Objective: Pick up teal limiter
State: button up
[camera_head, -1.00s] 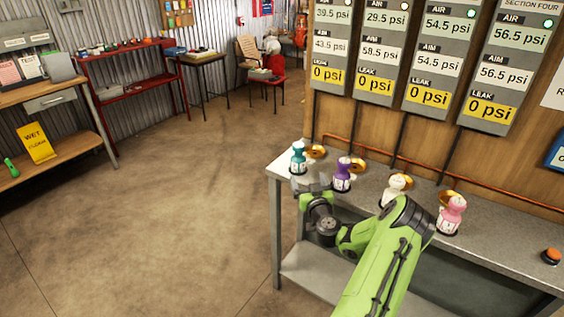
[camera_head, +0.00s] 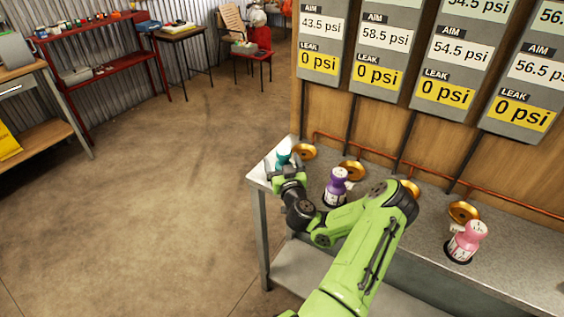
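The teal limiter (camera_head: 284,153) stands at the far left end of the grey metal bench (camera_head: 408,200), in front of a brass fitting (camera_head: 304,152). Its lower part is hidden behind my gripper (camera_head: 285,169). My gripper is right at the teal limiter, in front of it as seen from the head camera. The fingers are small and overlap the limiter, so I cannot tell whether they touch it or have closed on it.
A purple limiter (camera_head: 337,187) stands just right of my gripper. A pink limiter (camera_head: 466,241) stands further right. More brass fittings (camera_head: 352,170) line the bench's back. Gauge panels (camera_head: 383,45) hang above. Open floor (camera_head: 150,200) lies to the left.

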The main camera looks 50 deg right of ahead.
jog(key=shift+s+a+r, duration=0.2)
jog(key=shift+s+a, duration=0.05)
jog(key=shift+c, duration=0.3)
jog(key=shift+w+d+f, duration=0.1)
jog(key=shift+f, duration=0.05)
jog(key=c, duration=1.2)
jog(key=shift+c, duration=0.3)
